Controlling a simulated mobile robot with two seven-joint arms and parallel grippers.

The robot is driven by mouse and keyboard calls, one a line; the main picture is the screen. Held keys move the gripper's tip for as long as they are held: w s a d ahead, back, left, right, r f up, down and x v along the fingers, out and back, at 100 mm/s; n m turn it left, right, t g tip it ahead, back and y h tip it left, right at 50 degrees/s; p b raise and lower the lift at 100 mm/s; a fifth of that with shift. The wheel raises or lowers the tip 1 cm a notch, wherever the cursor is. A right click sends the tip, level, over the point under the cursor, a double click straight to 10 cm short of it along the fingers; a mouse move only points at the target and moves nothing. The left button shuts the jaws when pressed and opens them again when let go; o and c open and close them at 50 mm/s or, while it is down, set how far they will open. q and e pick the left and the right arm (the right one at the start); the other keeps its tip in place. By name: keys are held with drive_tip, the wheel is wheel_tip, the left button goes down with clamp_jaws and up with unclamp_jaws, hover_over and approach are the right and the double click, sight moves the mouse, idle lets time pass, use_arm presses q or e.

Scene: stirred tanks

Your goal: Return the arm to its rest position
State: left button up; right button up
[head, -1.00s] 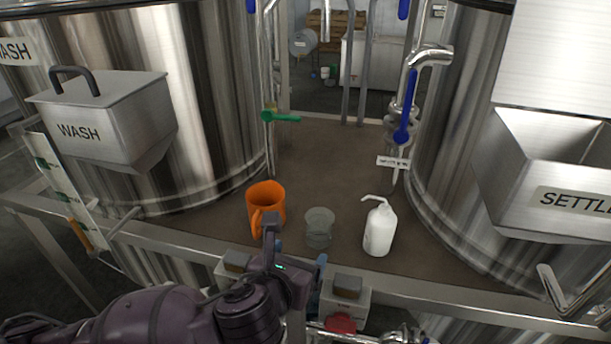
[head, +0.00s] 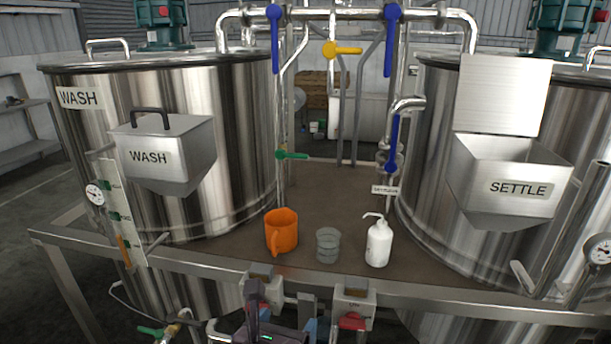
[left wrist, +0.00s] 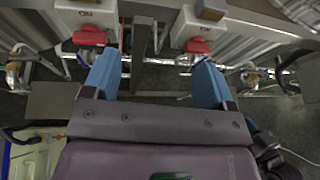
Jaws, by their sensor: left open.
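My left gripper (left wrist: 155,82) is open and empty in the left wrist view, its two blue fingers spread apart. In the head view the left gripper (head: 290,326) shows at the bottom middle, below the front edge of the platform. It is apart from the orange jug (head: 282,232), the clear beaker (head: 328,246) and the white wash bottle (head: 378,243), which stand on the brown platform top (head: 335,195). My right gripper is not in view.
The WASH tank (head: 235,130) stands left and the SETTLE tank (head: 425,150) right, with hoppers on their fronts. Pipes with valves run between the tanks.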

use_arm(q)
drive_tip(key=w+d+r+n+h, duration=0.25)
drive_tip(key=w+n+h, duration=0.25)
drive_tip(key=n, duration=1.1)
drive_tip(key=w+a+f+n+t+y, duration=0.1)
drive_tip(key=a+f+n+t+y, duration=0.1)
drive_tip(key=a+f+n, duration=0.65)
drive_tip(key=s+a+f+n+y, duration=0.5)
drive_tip(key=a+f+n, duration=0.3)
drive_tip(key=a+n, duration=0.35)
drive_tip(key=s+a+f+n+g+y, duration=0.1)
drive_tip(key=s+a+f, duration=0.2)
drive_tip(key=s, duration=0.3)
drive_tip(key=s+a+f+n+g+y, duration=0.1)
drive_tip(key=s+a+f+g, duration=0.1)
drive_tip(key=s+f, duration=0.4)
drive_tip(key=shift+s+a+f+y, duration=0.3)
drive_tip(key=shift+s+a, duration=0.35)
drive_tip(key=shift+a, duration=0.2)
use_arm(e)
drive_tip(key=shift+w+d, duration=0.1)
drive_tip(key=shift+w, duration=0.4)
